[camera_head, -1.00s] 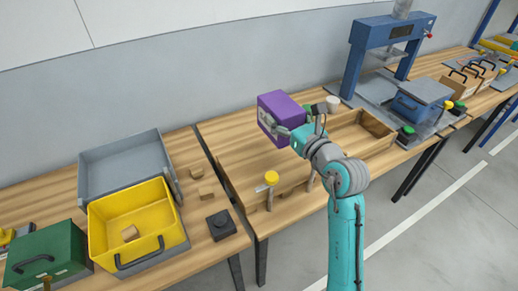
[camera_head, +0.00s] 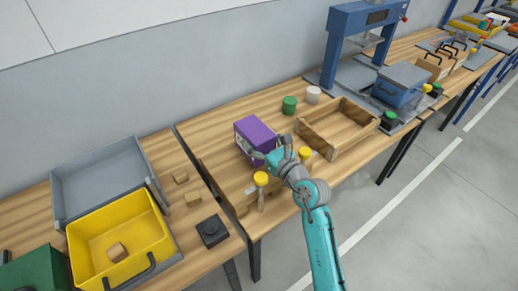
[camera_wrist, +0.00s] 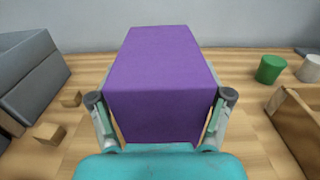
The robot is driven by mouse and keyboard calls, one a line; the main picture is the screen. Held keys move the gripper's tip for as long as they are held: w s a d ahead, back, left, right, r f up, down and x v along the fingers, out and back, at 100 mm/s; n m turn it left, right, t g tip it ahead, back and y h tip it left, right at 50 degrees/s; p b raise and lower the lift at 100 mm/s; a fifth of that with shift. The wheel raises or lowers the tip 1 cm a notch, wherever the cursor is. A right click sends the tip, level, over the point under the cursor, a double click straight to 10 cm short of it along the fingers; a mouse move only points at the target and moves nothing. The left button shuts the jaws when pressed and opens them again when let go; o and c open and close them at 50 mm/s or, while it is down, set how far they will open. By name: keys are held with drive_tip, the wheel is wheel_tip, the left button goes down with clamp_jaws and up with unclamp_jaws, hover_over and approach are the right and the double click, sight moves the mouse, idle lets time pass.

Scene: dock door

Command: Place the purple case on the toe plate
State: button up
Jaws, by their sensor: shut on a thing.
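The purple case (camera_head: 257,135) is a box held upright at the front of my gripper (camera_head: 266,160), over the left part of the middle wooden table. In the wrist view the purple case (camera_wrist: 162,75) fills the middle, with one finger of my gripper (camera_wrist: 160,108) pressed on each side. The case hides what lies under it, so I cannot tell whether its base touches anything. A low wooden board (camera_head: 225,183) with two yellow-capped posts (camera_head: 261,179) (camera_head: 305,153) lies by the case. I cannot clearly make out which surface is the toe plate.
A wooden tray (camera_head: 342,125), a green cylinder (camera_head: 289,104) and a white one (camera_head: 313,95) stand to the right. A grey bin (camera_head: 100,178), a yellow bin (camera_head: 115,235), small wooden blocks (camera_head: 193,198) and a black block (camera_head: 212,230) are left. A blue press (camera_head: 350,20) stands behind.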

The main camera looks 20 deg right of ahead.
drive_tip(key=shift+f, duration=1.85)
drive_tip(key=shift+f, duration=0.1)
drive_tip(key=o, duration=1.4)
drive_tip(key=shift+f, duration=0.1)
drive_tip(key=shift+o, duration=0.2)
drive_tip(key=shift+r, duration=0.2)
drive_tip(key=v, duration=1.2)
